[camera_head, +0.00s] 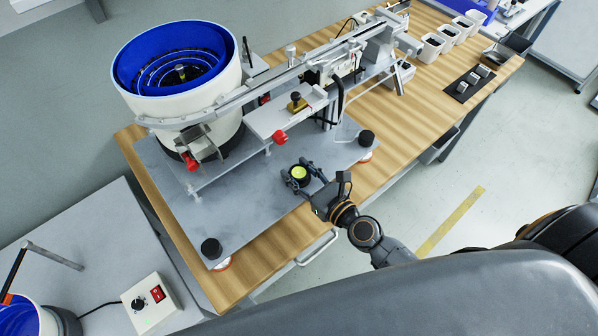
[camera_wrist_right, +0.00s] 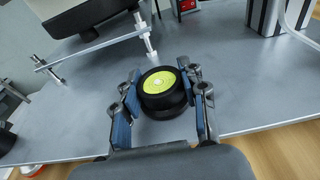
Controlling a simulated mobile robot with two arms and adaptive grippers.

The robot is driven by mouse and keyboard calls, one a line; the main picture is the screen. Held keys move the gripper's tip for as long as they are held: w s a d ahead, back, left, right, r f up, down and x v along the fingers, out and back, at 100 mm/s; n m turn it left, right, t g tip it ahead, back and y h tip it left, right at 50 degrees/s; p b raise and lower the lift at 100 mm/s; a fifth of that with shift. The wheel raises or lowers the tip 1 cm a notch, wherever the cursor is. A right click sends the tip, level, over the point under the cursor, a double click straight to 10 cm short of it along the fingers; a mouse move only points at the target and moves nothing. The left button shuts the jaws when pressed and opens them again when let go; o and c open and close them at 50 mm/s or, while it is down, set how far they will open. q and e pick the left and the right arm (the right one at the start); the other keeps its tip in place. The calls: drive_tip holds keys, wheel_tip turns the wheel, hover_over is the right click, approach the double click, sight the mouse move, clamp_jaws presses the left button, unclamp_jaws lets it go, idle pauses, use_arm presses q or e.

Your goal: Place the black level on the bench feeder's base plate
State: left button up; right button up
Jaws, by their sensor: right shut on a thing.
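The black level (camera_head: 299,172) is a short round black body with a yellow-green top. It also shows large in the right wrist view (camera_wrist_right: 158,92), top facing up. My right gripper (camera_head: 300,176) is shut on it, one finger on each side. The bench feeder's base plate (camera_head: 240,218) is a flat grey plate under the feeder, and it fills much of the right wrist view (camera_wrist_right: 75,118). The level is over the plate's front part, close to its surface. I cannot tell whether it touches the plate. My left gripper is not in view.
The blue-lined bowl (camera_head: 185,60) and linear track (camera_head: 270,78) stand on the plate behind the level. Black corner knobs (camera_head: 211,248) stand at the plate's corners. A red knob (camera_head: 280,137) is near. Bare plate lies left of the level. White bins (camera_head: 432,47) stand farther right.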

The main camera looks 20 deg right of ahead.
drive_tip(key=o, duration=1.2)
drive_tip(key=shift+f, duration=0.1)
drive_tip(key=shift+r+p, duration=0.3)
drive_tip(key=b+v, duration=0.1)
drive_tip(key=v, duration=0.2)
drive_tip(key=b+v, duration=0.2)
drive_tip(key=v, duration=0.2)
drive_tip(key=b+v, duration=0.2)
drive_tip(key=v, duration=0.1)
drive_tip(key=shift+s+d+f, duration=0.2)
drive_tip(key=shift+s+f, duration=0.05)
drive_tip(key=shift+s, duration=0.15)
drive_tip(key=shift+s+d+r+b, duration=0.15)
drive_tip(key=shift+s+r+b, duration=0.2)
drive_tip(key=shift+s, duration=0.2)
drive_tip(key=shift+f, duration=0.1)
